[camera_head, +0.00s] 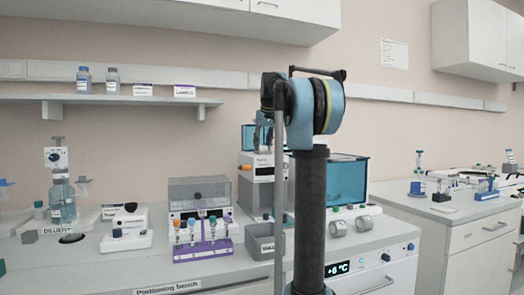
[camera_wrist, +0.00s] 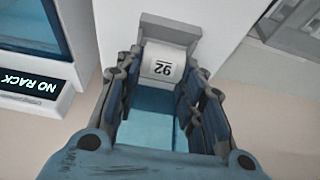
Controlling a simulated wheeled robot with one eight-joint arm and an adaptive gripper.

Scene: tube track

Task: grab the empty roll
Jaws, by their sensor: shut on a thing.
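In the wrist view a pale roll (camera_wrist: 164,61) with a dark printed marking like "92" lies between the two fingertips of my gripper (camera_wrist: 165,75). The fingers touch or nearly touch it on both sides, and my gripper is shut on it. The roll sits at a grey recess or holder (camera_wrist: 172,27) on a white device. In the head view my gripper (camera_head: 264,132) points down above the front of a white device (camera_head: 262,166) on the bench. I cannot make out the roll clearly there. I cannot tell whether the roll is still seated in the holder.
A blue-windowed machine (camera_head: 348,181) stands right of the white device. A grey bin (camera_head: 262,247) is below it. A purple rack (camera_head: 203,250) with tubes stands left. A "NO RACK" display (camera_wrist: 32,92) shows at the left of the wrist view.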

